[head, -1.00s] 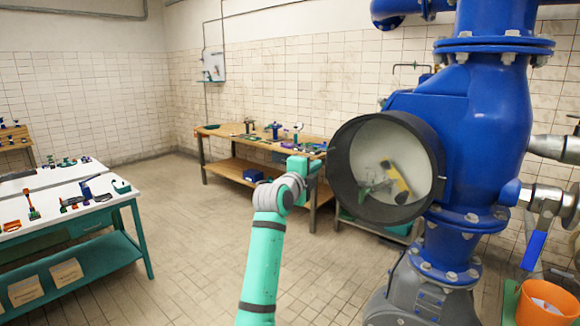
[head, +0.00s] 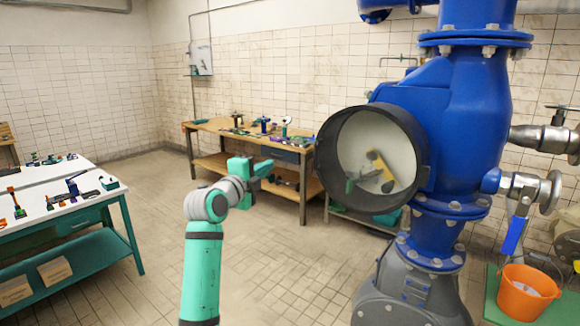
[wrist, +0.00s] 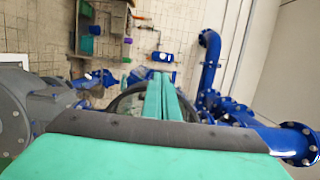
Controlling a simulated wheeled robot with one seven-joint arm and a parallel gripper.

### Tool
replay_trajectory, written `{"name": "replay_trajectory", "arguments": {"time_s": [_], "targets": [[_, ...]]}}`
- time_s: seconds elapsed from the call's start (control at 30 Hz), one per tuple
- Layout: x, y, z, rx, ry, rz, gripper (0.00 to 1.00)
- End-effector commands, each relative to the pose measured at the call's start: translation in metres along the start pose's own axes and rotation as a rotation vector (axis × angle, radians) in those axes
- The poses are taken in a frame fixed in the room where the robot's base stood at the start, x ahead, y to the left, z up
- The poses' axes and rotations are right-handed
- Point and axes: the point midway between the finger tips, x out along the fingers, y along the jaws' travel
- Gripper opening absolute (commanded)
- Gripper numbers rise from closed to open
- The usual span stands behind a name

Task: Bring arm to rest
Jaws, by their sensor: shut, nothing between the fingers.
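My gripper (head: 265,168) is at the end of my raised teal arm, left of the blue pump housing in the head view. In the wrist view my gripper's two teal fingers (wrist: 161,97) lie side by side, shut and empty. The open round port (head: 372,160) of the blue pump (head: 452,110) stands to the right of my gripper, with a gap between them in the head view.
A wooden bench (head: 215,129) with tools stands behind my arm. A white-topped teal table (head: 90,200) with parts is at the left. Valves (head: 545,139) and an orange bucket (head: 527,292) are at the right. Tiled floor between table and pump is clear.

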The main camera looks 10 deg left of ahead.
Motion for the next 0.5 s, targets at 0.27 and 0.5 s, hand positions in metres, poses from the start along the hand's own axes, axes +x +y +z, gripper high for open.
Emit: {"name": "replay_trajectory", "arguments": {"time_s": [0.27,0.5], "targets": [[0.003,0.094,-0.019,-0.198,-0.027,-0.006,0.00],[-0.008,0.199,-0.059,-0.431,-0.064,-0.018,0.00]]}}
